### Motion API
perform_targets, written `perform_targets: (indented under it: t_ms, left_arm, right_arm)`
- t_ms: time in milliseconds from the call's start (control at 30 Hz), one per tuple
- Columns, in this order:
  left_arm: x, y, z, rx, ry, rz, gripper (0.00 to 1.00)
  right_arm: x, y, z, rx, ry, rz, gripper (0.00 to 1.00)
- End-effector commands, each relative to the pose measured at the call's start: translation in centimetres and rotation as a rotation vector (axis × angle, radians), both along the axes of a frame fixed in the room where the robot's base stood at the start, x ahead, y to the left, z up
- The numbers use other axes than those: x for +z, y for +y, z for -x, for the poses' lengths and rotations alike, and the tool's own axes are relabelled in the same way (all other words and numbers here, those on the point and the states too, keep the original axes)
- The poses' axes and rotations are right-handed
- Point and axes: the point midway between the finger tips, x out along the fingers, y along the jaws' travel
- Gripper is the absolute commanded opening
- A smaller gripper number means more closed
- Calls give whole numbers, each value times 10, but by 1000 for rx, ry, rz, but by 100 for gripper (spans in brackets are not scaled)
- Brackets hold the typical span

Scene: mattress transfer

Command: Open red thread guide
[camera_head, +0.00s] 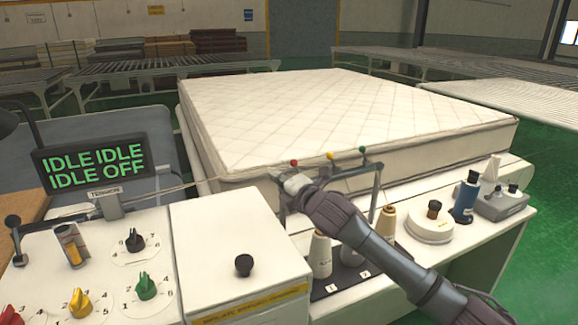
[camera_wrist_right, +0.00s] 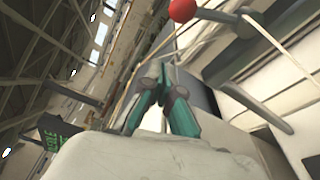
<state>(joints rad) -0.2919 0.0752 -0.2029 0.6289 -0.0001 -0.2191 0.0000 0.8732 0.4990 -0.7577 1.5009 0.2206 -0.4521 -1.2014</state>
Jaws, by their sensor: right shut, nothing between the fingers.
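The red thread guide (camera_head: 294,162) is a small red ball on the thread stand's bar, left of a yellow guide (camera_head: 330,156) and a green guide (camera_head: 362,149). The red ball also shows large at the top of the right wrist view (camera_wrist_right: 182,10). My right gripper (camera_head: 281,178) is just below and left of the red ball in the head view, shut and empty. In the right wrist view its teal fingertips (camera_wrist_right: 163,108) point up toward the ball, apart from it in the picture. Whether they touch it cannot be told. My left gripper is not in view.
The thread stand's metal frame (camera_head: 378,185) and thread cones (camera_head: 384,226) stand close around my right arm. A quilted mattress (camera_head: 330,110) lies behind. A panel with knobs (camera_head: 100,270) and a display reading IDLE IDLE, IDLE OFF (camera_head: 92,163) are at left.

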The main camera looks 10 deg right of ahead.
Motion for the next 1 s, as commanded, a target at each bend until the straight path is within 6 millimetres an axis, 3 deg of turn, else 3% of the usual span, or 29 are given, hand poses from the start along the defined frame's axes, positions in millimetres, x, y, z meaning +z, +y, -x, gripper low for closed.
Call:
perform_targets:
  t_ms: [100,200,433,1000]
  left_arm:
    - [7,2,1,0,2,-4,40]
    - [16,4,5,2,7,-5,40]
    - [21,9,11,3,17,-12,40]
    - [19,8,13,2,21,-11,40]
  right_arm:
    - [1,7,-20,-2,2,-1,0]
    - [7,-14,-17,-4,2,2,0]
    - [10,-31,-17,-1,2,1,0]
    - [11,-25,-17,1,6,-28,0]
